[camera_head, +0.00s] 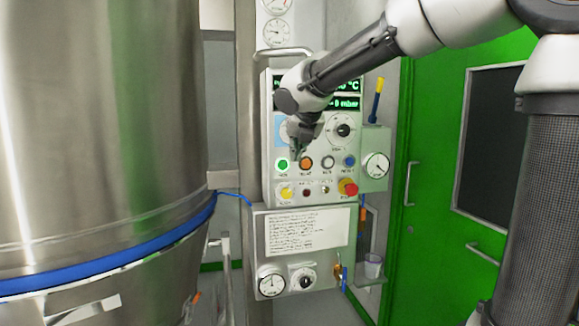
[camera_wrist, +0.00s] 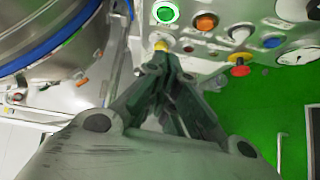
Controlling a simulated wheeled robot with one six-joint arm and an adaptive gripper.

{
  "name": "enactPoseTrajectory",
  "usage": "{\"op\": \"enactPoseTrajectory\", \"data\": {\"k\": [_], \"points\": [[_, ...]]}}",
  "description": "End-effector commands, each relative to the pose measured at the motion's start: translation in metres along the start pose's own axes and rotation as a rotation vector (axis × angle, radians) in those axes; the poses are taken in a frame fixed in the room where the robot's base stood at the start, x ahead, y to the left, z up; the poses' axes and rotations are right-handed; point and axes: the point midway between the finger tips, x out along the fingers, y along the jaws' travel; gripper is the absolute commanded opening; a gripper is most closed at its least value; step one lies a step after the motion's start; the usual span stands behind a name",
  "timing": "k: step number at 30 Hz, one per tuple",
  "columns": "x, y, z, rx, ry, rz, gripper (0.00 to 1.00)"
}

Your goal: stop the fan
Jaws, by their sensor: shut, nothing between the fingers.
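The control panel (camera_head: 267,140) stands upright in the middle of the head view. Its button row has a lit green button (camera_head: 282,164), an orange button (camera_head: 306,163), a white button (camera_head: 327,162) and a blue button (camera_head: 349,160). Their labels are too small to read, so I cannot tell which one is for the fan. My gripper (camera_head: 297,156) is shut and empty, in front of the panel, with its tips near the green and orange buttons. In the wrist view my gripper (camera_wrist: 163,62) points at the panel, its tips near the yellow knob (camera_wrist: 162,44). Contact cannot be told.
A red mushroom button (camera_head: 348,187) sits at the panel's lower right. A black dial (camera_head: 342,129) is above the buttons. A large steel vessel (camera_head: 100,120) fills the left. A lower box (camera_head: 257,225) carries gauges. A green door (camera_head: 430,180) is at right.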

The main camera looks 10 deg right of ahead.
Motion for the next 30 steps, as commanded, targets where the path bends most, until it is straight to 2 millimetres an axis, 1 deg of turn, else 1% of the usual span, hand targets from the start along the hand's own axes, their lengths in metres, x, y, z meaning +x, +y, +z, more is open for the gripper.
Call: {"op": "enactPoseTrajectory", "data": {"k": [3,5,14,17,20,23,30], "points": [[0.000,0.001,0.000,-0.076,-0.002,0.003,0.00],[0.000,0.000,0.000,-0.094,-0.002,0.003,0.00],[0.001,0.000,0.000,-0.098,-0.001,0.002,0.00],[0.004,0.000,0.000,-0.098,0.000,0.001,0.00],[0.015,0.000,-0.001,-0.098,0.002,-0.001,0.00],[0.033,-0.001,-0.001,-0.096,0.004,-0.001,0.00],[0.085,0.000,-0.001,-0.097,0.003,0.000,0.00]]}}
